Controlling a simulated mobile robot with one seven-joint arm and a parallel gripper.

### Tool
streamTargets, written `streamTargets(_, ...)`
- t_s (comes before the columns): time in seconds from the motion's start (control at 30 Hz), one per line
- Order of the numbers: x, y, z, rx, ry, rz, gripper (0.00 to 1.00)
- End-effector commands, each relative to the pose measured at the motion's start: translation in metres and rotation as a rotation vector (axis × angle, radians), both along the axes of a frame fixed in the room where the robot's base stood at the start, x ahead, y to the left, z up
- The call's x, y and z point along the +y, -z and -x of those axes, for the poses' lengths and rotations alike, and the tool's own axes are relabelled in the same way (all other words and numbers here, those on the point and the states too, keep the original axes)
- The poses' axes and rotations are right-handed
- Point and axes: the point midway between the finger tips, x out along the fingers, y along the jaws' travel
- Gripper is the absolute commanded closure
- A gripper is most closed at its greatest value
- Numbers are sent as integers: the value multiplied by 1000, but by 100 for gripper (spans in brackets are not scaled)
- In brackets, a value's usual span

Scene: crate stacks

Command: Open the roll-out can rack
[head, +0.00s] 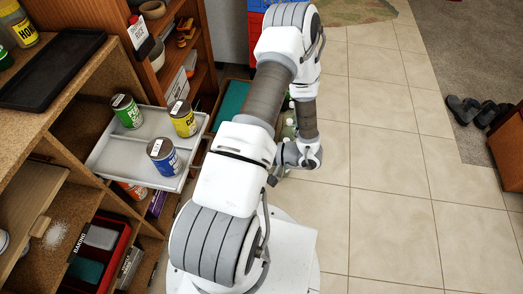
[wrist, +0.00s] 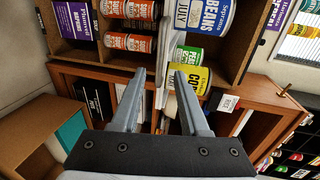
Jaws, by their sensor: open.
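The roll-out can rack is a pale grey tray (head: 130,173) that stands out from the front of the wooden shelf unit in the head view. It carries a green can (head: 126,111), a yellow can (head: 182,118) and a blue can (head: 163,156). In the wrist view the rack shows as a narrow pale strip (wrist: 171,52) beside the blue beans can (wrist: 203,14) and the yellow corn can (wrist: 191,79). My gripper (wrist: 159,73) is open, with the strip in line with the gap between its fingers; contact cannot be told. The head view does not show the fingers clearly.
The shelf unit (head: 75,80) has a black tray (head: 52,70) on top and a red bin (head: 100,248) below. Soup cans (wrist: 114,43) stand in a compartment in the wrist view. A brown bookcase (head: 172,50) is behind.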

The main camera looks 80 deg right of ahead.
Motion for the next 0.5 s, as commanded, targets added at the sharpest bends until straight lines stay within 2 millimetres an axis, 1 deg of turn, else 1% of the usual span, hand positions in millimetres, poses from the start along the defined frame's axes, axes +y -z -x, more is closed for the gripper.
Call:
streamTargets(0.03,-2,-4,14,2,4,1,56)
streamTargets(0.2,-5,-12,53,2,5,1,56)
streamTargets(0.3,-5,-16,70,1,2,0,56)
streamTargets(0.4,-7,-18,83,1,2,0,56)
streamTargets(0.5,-7,-19,91,1,1,-1,56)
